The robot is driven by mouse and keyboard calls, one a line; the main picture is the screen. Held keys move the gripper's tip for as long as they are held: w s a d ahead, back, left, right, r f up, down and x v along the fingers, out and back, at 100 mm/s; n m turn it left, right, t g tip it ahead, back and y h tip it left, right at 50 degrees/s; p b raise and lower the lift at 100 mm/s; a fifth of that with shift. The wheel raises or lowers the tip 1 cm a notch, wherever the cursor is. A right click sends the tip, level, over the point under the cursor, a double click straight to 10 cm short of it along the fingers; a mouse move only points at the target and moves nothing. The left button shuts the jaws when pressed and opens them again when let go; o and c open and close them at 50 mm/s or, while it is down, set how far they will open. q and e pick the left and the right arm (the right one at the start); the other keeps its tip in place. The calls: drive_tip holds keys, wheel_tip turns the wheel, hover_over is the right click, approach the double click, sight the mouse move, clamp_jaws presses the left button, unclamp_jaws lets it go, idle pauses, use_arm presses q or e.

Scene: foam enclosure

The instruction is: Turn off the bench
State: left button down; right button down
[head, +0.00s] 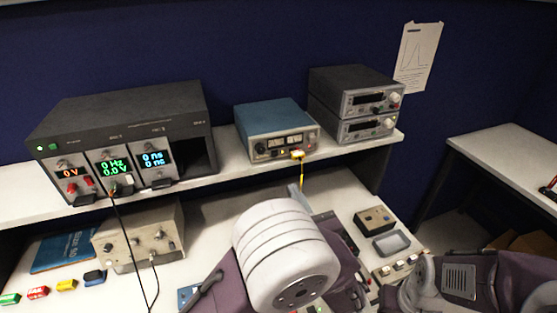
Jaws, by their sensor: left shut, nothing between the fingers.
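A dark rack instrument (120,108) stands on the shelf at left. A green light (40,148) glows on its front. Its displays are lit: a red one (68,173) reads 0 V, a green one (114,166) reads 0 Hz and 0.0 V, a blue one (153,159) reads 0 ns. A blue bench unit (272,118) and two stacked grey supplies (345,82) stand to its right. My left gripper (203,290) seems to be the dark, narrow shape low in the middle, shut and apart from the instruments. My right gripper is not visible.
A grey box (140,237) with knobs sits under the shelf, a blue booklet (62,252) beside it. Black leads and a yellow cable (301,173) hang in front. A small tan box (375,219) and grey tray (391,243) lie right of my arm.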

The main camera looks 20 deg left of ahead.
sight(274, 154)
use_arm(q)
drive_tip(key=p+x, duration=0.3)
drive_tip(key=x, duration=0.8)
drive_tip(key=shift+w+a+r, duration=0.15)
drive_tip(key=shift+w+a, duration=0.05)
drive_tip(key=shift+s, duration=0.1)
